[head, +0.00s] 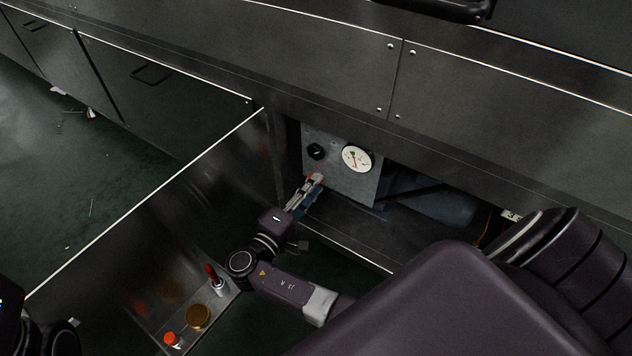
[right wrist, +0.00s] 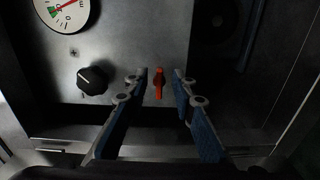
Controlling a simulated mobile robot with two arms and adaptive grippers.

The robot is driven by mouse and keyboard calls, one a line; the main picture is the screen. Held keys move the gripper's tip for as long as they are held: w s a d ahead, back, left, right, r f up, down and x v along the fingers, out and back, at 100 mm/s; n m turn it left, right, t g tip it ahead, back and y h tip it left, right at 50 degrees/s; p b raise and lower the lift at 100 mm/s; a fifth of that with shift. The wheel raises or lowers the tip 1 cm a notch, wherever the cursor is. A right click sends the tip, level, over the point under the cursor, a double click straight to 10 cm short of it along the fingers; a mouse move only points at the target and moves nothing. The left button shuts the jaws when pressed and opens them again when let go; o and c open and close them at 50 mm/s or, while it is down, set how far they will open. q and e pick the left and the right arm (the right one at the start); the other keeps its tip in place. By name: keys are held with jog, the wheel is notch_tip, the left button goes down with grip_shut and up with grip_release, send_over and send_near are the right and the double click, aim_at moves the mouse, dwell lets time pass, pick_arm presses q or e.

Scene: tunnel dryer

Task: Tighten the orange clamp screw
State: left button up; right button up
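The orange clamp screw (right wrist: 159,83) is a small upright handle on the grey metal panel (right wrist: 140,30). In the right wrist view it stands in the gap between the two fingers of my right gripper (right wrist: 160,76), with space on both sides. The blue-padded fingers are open, and neither appears to touch it. How far the tips are from the panel is hard to tell. In the head view my right gripper (head: 316,183) reaches to the panel's lower left, with a bit of orange at its tips. My left gripper's fingers do not show.
A black knob (right wrist: 93,80) and a round white gauge (head: 357,159) are on the panel. An opened cover (head: 150,240) stands to the left, with a red-handled tool (head: 214,280), a brass-coloured round part (head: 198,317) and an orange-capped item (head: 172,339) beside it. A blue-grey cylinder (head: 435,203) lies right of the panel.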

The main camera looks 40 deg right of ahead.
jog(key=v, duration=0.6)
jog(key=shift+s+a, duration=0.1)
